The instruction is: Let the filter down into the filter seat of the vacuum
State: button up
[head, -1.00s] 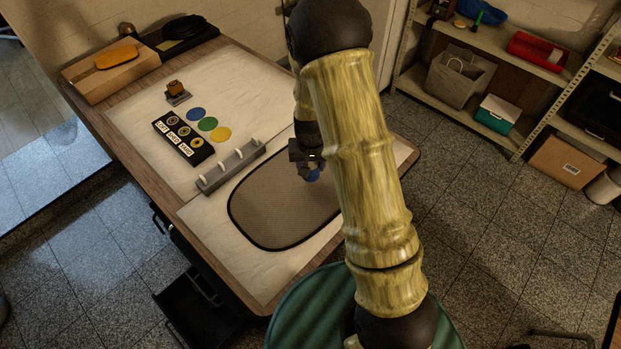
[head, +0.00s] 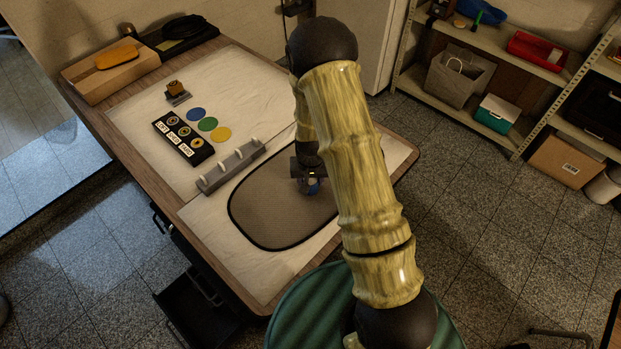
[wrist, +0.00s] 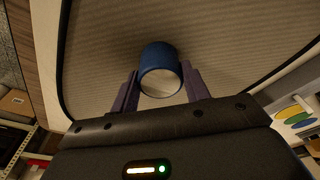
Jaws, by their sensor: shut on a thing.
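My gripper (head: 308,175) is over the right part of the dark-rimmed grey-brown mat (head: 270,205) on the table. In the wrist view its two fingers (wrist: 160,85) are shut on a short blue cylinder (wrist: 158,54) with a pale round end facing the camera. The blue cylinder shows only as a small patch under the gripper in the head view (head: 313,188). I cannot tell whether it touches the mat. I see no vacuum or filter seat that I can make out.
A grey rack with white pegs (head: 230,167) stands left of the mat. Beyond it lie a black labelled tray (head: 183,138) and blue, green and yellow discs (head: 208,124). A small brown block on a stand (head: 177,91) is farther back. The mat's left part is bare.

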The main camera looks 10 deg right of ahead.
jog(key=shift+f, duration=0.15)
jog(key=o, duration=1)
jog(key=shift+s+a+r+b, duration=0.1)
jog(key=shift+s+r, duration=0.2)
jog(key=shift+r, duration=1.75)
jog(key=shift+s+r+b, duration=0.15)
jog(key=shift+s+r, duration=0.15)
jog(key=shift+r, duration=1.7)
jog(key=shift+s+a+r+b, duration=0.1)
jog(key=shift+s+r, duration=0.2)
jog(key=shift+r, duration=1.75)
jog(key=shift+r, duration=0.1)
